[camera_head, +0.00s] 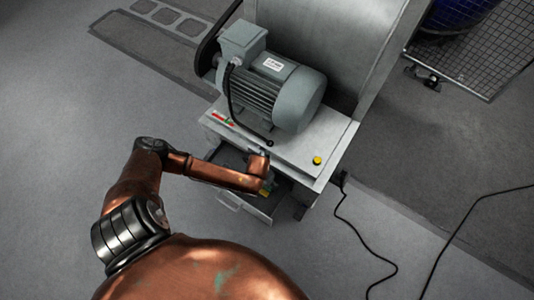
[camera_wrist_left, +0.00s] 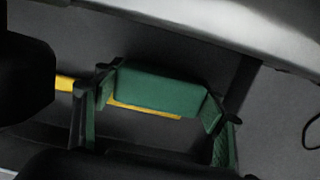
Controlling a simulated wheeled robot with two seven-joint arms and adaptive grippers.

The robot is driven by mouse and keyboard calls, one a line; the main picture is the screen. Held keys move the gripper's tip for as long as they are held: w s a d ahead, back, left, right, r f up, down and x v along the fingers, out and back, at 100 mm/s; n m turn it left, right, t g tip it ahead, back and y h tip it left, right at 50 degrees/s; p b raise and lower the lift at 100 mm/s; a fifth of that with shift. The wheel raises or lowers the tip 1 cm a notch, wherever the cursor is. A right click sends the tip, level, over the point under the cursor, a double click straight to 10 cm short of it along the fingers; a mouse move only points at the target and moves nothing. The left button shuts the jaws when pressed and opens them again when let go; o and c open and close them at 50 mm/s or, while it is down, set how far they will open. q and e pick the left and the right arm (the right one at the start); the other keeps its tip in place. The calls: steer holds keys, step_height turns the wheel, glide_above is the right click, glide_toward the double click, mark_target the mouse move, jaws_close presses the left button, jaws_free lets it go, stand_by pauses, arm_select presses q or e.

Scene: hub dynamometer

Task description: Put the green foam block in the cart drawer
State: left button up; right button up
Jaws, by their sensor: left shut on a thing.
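The green foam block (camera_wrist_left: 160,88) sits between the two fingers of my left gripper (camera_wrist_left: 158,98) in the left wrist view. The fingers are shut on it, one at each end. In the head view my left gripper (camera_head: 266,187) is over the open cart drawer (camera_head: 250,209), below the grey motor. There the block is mostly hidden by my arm and too small to make out. The drawer's dark inside (camera_wrist_left: 185,38) surrounds the block in the wrist view. I cannot tell whether the block touches the drawer floor. My right gripper is not in view.
A yellow strip (camera_wrist_left: 65,83) lies behind or under the block. The cart top (camera_head: 305,158) overhangs the drawer's back, carrying a grey motor (camera_head: 282,92) and a yellow button (camera_head: 317,160). A black cable (camera_head: 368,243) runs over the floor at right. The floor at left is clear.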

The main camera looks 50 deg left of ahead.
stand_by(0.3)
arm_select(q)
steer(key=o, duration=1)
steer(key=shift+f, duration=0.1)
